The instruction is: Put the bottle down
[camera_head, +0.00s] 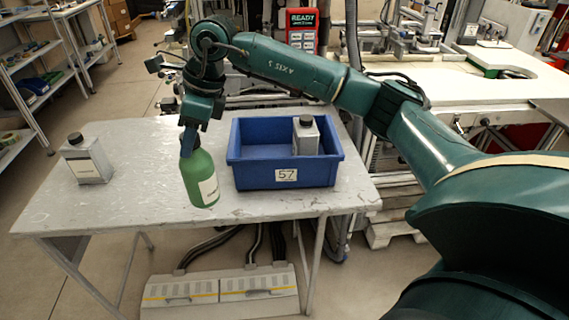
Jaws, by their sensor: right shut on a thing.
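A green bottle (200,178) with a pale label is in my right gripper (188,140), to the left of the blue bin. The gripper is shut on the bottle's top from above, and the bottle is slightly tilted. Its base appears close to the grey table (130,155); I cannot tell whether it touches. My right arm reaches in from the right, over the bin. My left gripper is not in view.
A blue bin (257,175) marked 57 stands on the table with a grey bottle (306,138) inside. Another grey bottle (86,160) stands at the table's left. The table between that bottle and the green one is clear. Shelves (40,75) stand at far left.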

